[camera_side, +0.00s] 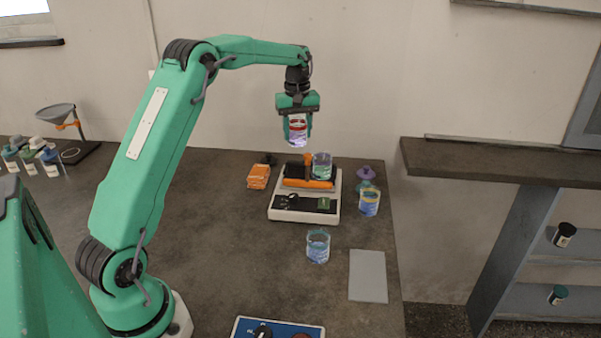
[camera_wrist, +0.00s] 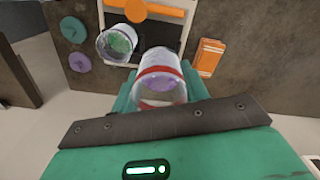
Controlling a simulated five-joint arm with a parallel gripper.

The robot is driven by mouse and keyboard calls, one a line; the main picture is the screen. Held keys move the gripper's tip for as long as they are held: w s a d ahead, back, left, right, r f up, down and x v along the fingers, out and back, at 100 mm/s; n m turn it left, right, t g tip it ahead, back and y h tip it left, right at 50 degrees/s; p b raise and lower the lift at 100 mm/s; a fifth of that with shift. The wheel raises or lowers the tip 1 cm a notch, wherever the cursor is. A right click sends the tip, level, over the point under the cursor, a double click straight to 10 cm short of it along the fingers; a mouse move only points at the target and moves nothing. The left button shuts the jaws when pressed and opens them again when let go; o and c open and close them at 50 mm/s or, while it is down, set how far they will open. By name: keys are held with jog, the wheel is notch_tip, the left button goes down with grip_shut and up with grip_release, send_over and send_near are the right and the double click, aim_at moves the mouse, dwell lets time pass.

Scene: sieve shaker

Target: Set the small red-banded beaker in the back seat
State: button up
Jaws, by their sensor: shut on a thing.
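My gripper (camera_side: 298,116) is shut on the small red-banded beaker (camera_side: 298,131). It holds this clear beaker up in the air, above the back part of the sieve shaker. The beaker also shows between the fingers in the wrist view (camera_wrist: 160,82), with its red band and purplish contents. The sieve shaker (camera_side: 276,214) has a pale base, a dark front panel and orange bars. A green-banded beaker (camera_side: 321,167) with green contents stands at the shaker's right side; it also shows in the wrist view (camera_wrist: 117,43). I cannot clearly make out the back seat.
A yellow-banded beaker (camera_side: 369,203) stands right of the shaker, and a blue-banded one (camera_side: 318,247) in front. Purple and green knobbed pieces (camera_side: 366,173) are behind right. A grey mat (camera_side: 367,276) lies front right. Left-middle table is clear.

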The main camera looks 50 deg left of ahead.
aim_at(298, 146)
jog(key=shift+f, duration=2.5)
jog(key=shift+f, duration=2.5)
jog(key=shift+f, duration=0.15)
jog(key=o, duration=0.7)
jog(key=shift+o, duration=0.2)
notch_tip(298, 146, up, 12)
jog(key=shift+r, duration=0.2)
